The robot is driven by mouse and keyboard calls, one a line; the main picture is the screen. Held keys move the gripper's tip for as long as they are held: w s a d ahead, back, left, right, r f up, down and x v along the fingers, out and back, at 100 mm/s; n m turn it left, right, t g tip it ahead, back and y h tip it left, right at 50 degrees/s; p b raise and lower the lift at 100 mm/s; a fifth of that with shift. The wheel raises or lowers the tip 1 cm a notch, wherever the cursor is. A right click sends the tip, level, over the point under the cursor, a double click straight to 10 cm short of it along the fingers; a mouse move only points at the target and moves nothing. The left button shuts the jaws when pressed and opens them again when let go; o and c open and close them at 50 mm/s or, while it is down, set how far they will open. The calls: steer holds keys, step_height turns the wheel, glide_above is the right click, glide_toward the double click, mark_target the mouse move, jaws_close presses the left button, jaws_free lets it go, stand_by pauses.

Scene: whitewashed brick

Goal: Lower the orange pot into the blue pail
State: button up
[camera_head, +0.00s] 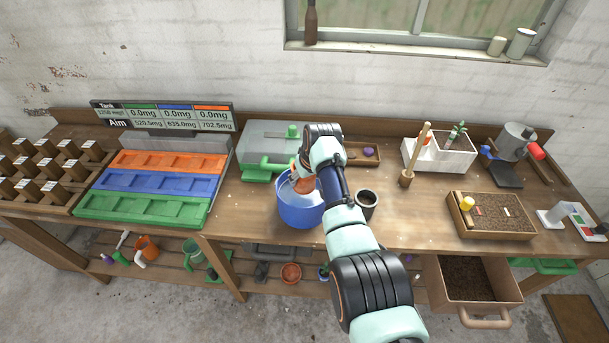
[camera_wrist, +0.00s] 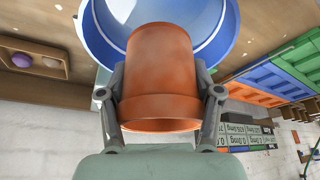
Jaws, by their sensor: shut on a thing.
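The blue pail (camera_head: 301,215) stands on the bench in front of the green-based device. My gripper (camera_wrist: 160,95) is shut on the orange pot (camera_wrist: 158,75), with one finger on each side of it. In the head view the pot (camera_head: 304,184) shows at the pail's opening, partly hidden by my wrist. In the wrist view the pot's narrow end overlaps the opening of the pail (camera_wrist: 226,35), and its wide rim is nearest my palm. I cannot tell how far the pot is below the pail's rim.
A dark-filled cup (camera_head: 367,204) stands close to the pail's right. The green device (camera_head: 265,165) is just behind it. Orange, blue and green trays (camera_head: 150,182) lie left. A wooden tray (camera_head: 358,153) is behind my arm. Bench space is clear right of the cup.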

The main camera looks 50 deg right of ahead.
mark_target(309, 192)
steer(key=shift+f+b, duration=2.2)
steer(key=shift+f, duration=1)
steer(key=shift+f+b, duration=2.05)
steer(key=shift+f, duration=0.45)
steer(key=o, duration=1.7)
steer(key=v, duration=1.2)
steer(key=shift+w+r, duration=0.1)
